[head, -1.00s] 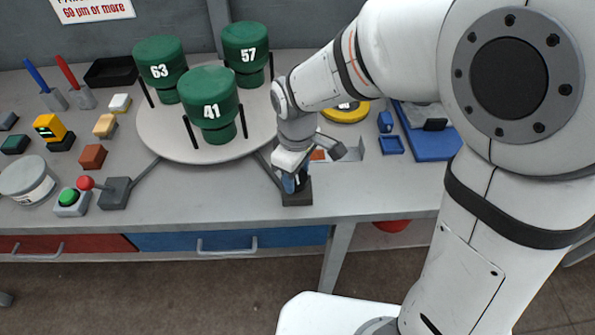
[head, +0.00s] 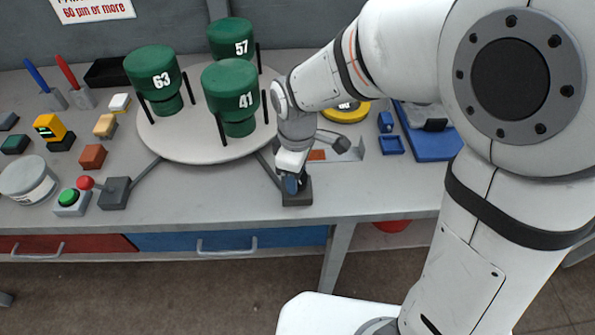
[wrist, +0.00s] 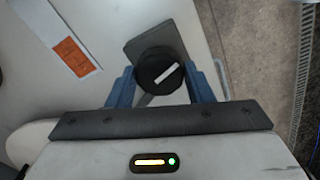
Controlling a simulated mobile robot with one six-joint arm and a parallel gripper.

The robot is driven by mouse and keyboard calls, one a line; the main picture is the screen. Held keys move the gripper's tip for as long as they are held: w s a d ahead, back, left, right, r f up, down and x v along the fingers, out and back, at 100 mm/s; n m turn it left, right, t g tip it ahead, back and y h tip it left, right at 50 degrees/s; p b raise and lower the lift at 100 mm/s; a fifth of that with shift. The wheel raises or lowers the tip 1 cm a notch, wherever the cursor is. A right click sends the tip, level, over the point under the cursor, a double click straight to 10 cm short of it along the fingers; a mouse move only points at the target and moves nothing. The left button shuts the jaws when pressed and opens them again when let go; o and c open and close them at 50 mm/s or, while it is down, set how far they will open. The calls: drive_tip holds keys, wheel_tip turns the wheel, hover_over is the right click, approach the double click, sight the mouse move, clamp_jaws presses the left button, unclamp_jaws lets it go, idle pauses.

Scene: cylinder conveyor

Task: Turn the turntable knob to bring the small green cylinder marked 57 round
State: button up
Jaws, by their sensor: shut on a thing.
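The green cylinder marked 57 (head: 231,38) stands at the back of the white round turntable (head: 180,148). The green cylinder marked 63 (head: 153,68) is at the left and the one marked 41 (head: 229,85) at the front right. The black round knob (wrist: 160,72) with a white bar sits on a dark base (head: 297,193) at the bench's front edge. My gripper (wrist: 162,84) is shut on the knob, with a blue finger at each side. In the head view my gripper (head: 291,184) hides most of the knob.
A white tub (head: 27,179) stands further left. A blue tray (head: 430,140) and a yellow disc (head: 347,112) lie right of my wrist.

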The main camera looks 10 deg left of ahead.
drive_tip(key=shift+n, duration=0.7)
idle(3.2)
drive_tip(key=o, duration=1)
drive_tip(key=shift+r, duration=3.9)
